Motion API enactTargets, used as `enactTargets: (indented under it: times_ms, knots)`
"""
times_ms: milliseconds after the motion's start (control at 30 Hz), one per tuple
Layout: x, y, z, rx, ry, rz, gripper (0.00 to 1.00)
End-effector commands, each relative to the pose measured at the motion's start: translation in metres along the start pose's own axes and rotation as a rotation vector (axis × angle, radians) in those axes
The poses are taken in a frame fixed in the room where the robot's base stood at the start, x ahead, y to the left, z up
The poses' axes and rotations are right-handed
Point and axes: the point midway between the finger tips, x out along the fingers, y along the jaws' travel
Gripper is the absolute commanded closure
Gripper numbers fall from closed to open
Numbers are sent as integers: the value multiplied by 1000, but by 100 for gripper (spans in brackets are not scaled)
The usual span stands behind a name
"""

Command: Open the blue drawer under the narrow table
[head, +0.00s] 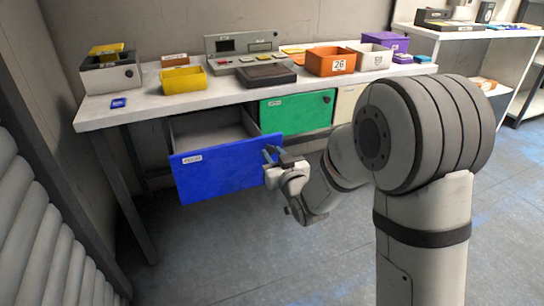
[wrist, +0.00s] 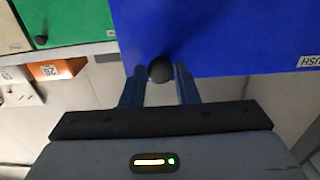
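The blue drawer (head: 225,168) under the narrow table (head: 150,111) is pulled well out, and its empty-looking grey inside shows from above. Its front carries a small white label. In the wrist view the blue front (wrist: 230,40) fills the upper right. My gripper (head: 272,154) is at the right end of the drawer front. In the wrist view its two blue fingers stand on either side of the round black knob (wrist: 160,71), close against it. My gripper hides the knob in the head view.
A green drawer (head: 297,112) with a black knob is shut to the right, beside a cream one (head: 346,103). Bins and boxes, including an orange bin (head: 331,62), stand on the tabletop. A ribbed grey surface (head: 40,220) is at left. Floor (head: 235,245) in front is clear.

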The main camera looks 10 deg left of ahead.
Motion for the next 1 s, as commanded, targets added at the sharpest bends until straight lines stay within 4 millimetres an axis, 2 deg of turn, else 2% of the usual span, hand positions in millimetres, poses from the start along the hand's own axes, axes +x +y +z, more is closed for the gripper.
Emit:
enactTargets:
  times_ms: [33,233,533,900,1000]
  knots:
    - [0,0,0,1,-1,0,68]
    - [0,-1,0,0,0,-2,52]
    - [-4,-1,-1,0,1,-2,52]
    - [-62,-1,-1,1,0,-1,52]
    - [-72,0,0,1,0,-1,52]
